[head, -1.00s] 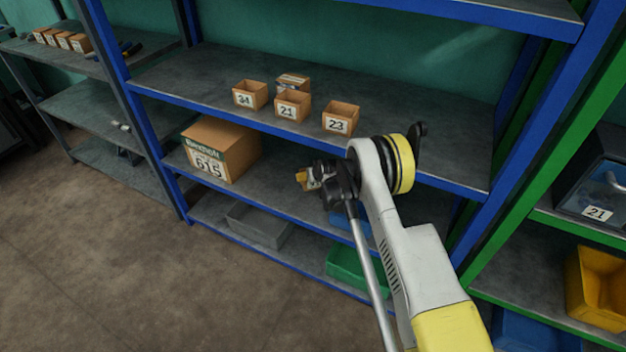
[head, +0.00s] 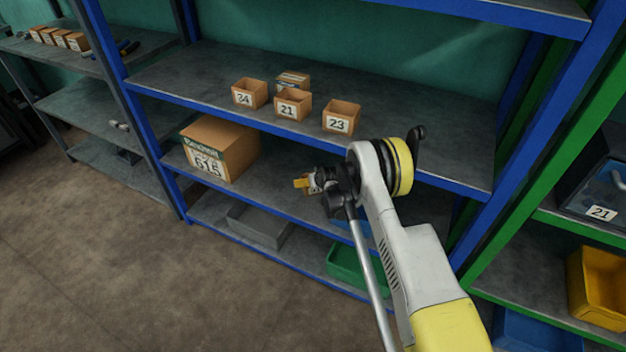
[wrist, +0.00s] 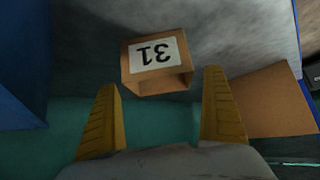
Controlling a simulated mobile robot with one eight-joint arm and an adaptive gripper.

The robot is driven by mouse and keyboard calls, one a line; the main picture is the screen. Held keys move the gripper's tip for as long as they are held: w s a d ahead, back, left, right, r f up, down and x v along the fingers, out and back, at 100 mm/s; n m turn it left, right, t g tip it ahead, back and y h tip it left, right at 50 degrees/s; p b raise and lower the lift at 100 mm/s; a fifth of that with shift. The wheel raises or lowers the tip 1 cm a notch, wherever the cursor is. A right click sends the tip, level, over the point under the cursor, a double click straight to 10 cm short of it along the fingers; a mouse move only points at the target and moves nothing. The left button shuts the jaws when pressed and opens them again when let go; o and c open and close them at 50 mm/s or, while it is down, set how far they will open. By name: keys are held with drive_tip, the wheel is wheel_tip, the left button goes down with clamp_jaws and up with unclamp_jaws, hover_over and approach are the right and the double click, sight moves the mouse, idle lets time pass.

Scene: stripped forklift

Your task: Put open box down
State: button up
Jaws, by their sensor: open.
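A small open cardboard box (wrist: 157,58) with the number 31 shows upside down in the wrist view. It appears to rest on a grey shelf surface, with its opening facing the lower edge of that picture. My gripper (wrist: 160,84) is open, with one yellow finger on each side of the box's near end and visible gaps between. In the head view my gripper (head: 304,183) is at the middle shelf (head: 285,195), right of the large carton. There the small box is mostly hidden by the gripper and wrist.
A large carton marked 615 (head: 222,150) stands left on the middle shelf and also shows in the wrist view (wrist: 268,102). Small boxes 34 (head: 249,94), 21 (head: 292,105) and 23 (head: 341,117) stand on the shelf above. Blue uprights (head: 135,110) frame the rack.

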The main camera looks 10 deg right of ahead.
drive_tip(key=p+v, duration=0.3)
drive_tip(key=v, duration=0.8)
